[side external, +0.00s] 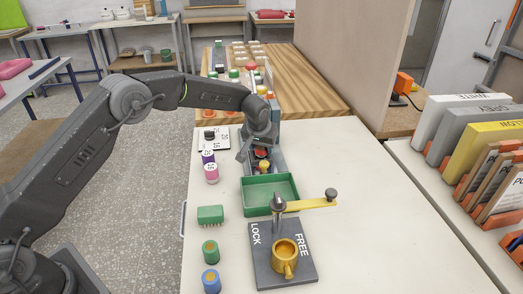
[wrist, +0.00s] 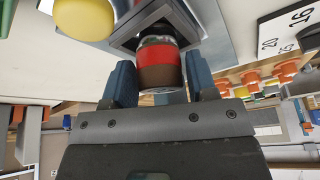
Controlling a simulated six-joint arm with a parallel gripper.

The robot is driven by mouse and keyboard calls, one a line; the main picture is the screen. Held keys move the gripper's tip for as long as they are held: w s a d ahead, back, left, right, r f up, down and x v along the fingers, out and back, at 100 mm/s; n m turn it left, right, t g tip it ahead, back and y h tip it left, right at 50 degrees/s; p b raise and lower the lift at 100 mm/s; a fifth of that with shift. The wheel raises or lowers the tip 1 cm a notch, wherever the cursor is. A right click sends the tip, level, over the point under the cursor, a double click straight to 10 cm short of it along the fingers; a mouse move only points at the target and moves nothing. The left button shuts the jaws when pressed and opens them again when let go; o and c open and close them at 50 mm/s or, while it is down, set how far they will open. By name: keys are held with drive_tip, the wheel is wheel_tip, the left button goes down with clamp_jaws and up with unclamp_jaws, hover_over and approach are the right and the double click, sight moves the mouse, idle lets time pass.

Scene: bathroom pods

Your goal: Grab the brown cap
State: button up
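The brown cap (wrist: 160,78) is in the wrist view, with a red band (wrist: 158,53) directly behind it. It stands at a dark square recess in a grey holder (wrist: 213,22). My gripper (wrist: 160,68) has one blue-grey finger on each side of the cap. I cannot tell whether the fingers touch it or stand slightly apart. In the side view my gripper (side external: 261,147) is low over the holder. A red part (side external: 261,154) shows below it, and the brown part is mostly hidden there.
A yellow cap (side external: 264,167) sits close by, in front. A green tray (side external: 270,207) and a lock fixture (side external: 262,272) with a yellow handle and mug stand nearer. Pink and purple bottles (side external: 211,173) stand left. The table's right side is clear.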

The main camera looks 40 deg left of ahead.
drive_tip(key=c, duration=0.6)
drive_tip(key=shift+r, duration=0.15)
drive_tip(key=shift+c, duration=0.2)
